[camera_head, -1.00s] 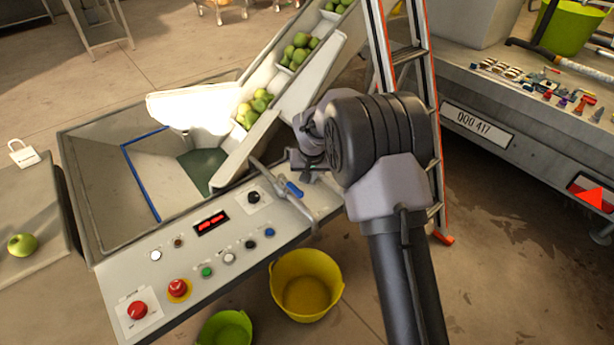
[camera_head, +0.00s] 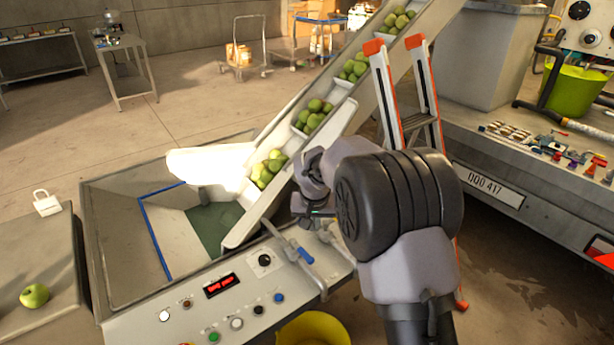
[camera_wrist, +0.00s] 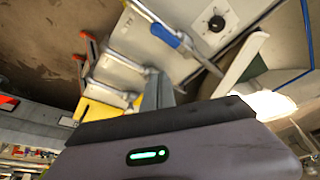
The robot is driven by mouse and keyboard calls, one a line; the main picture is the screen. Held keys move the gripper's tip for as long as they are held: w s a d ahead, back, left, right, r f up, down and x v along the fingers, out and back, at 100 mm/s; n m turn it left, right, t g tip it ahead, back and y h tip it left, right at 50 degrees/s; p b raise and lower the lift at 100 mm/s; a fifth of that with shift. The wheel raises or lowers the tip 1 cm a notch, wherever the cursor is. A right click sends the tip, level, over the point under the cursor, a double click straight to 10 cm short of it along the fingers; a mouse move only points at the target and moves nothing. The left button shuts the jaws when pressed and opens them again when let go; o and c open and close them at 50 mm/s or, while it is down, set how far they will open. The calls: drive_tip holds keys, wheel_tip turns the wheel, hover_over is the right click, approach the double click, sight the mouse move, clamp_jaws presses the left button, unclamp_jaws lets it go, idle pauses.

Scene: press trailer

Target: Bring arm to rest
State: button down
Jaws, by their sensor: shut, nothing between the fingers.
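My arm reaches up from the lower right in the head view. My gripper (camera_head: 316,212) hangs at its end above the right end of the control panel (camera_head: 240,300), apart from the blue-handled lever (camera_head: 304,255). Its fingers are small and partly hidden by the wrist in the head view. In the wrist view, my gripper's grey fingers (camera_wrist: 158,92) show close together and empty beyond the dark housing with a green light. The lever's blue handle also shows in the wrist view (camera_wrist: 165,36), with a black knob (camera_wrist: 216,23) beside it.
A conveyor (camera_head: 335,115) carrying green apples rises behind my gripper. An orange-edged ladder (camera_head: 400,105) stands close behind my arm. A trailer bed (camera_head: 510,150) with tools is at the right. A yellow bucket (camera_head: 312,330) stands below the panel. Open floor lies at the back left.

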drive_tip(key=s+d+r+m+t+y, duration=0.1)
drive_tip(key=s+d+r, duration=0.1)
drive_tip(key=s+r, duration=0.7)
drive_tip(key=s+d+r+m, duration=0.1)
drive_tip(key=s+d+r, duration=0.2)
drive_tip(key=s+r, duration=0.55)
drive_tip(key=s+f+m+t+y, duration=0.1)
drive_tip(key=s, duration=1.9)
drive_tip(key=shift+a, duration=0.15)
